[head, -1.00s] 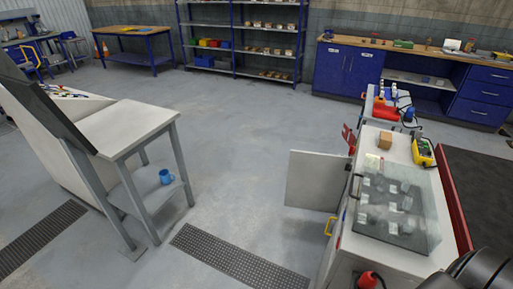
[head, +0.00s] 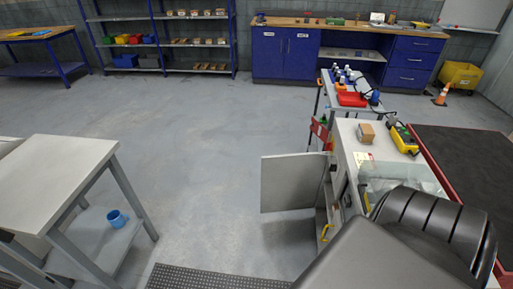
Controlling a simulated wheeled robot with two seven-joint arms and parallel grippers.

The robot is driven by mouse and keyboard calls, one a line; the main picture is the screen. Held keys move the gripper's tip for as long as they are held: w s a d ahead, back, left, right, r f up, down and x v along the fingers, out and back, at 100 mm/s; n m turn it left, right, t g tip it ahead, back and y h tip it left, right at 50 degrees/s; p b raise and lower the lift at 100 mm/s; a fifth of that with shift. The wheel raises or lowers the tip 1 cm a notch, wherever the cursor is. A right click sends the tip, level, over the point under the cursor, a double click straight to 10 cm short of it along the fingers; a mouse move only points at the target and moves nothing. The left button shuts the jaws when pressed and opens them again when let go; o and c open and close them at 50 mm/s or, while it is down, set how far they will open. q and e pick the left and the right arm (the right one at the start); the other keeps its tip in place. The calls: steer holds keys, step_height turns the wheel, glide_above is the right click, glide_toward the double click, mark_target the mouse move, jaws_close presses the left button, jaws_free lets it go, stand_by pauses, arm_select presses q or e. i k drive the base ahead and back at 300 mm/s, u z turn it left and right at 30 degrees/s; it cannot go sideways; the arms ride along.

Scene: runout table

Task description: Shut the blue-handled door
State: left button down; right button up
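A pale grey door panel (head: 290,183) stands open, swung out to the left from the side of a white cabinet (head: 346,135) at the right. No blue handle can be made out on the panel face that shows. Neither of my grippers is in view. A large dark part of my arm covers the lower right and hides much of the cabinet.
A grey table (head: 45,180) stands at left with a blue mug (head: 117,218) on its lower shelf. A cart (head: 340,95) with a red tray is behind the cabinet. Blue cupboards (head: 285,56) line the back. Open floor lies between the table and the door.

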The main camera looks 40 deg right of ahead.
mark_target(290, 182)
steer(key=z, duration=0.45)
steer(key=i, duration=0.75)
steer(key=z, duration=1.15)
steer(key=i, duration=0.55)
steer(key=z, duration=0.55)
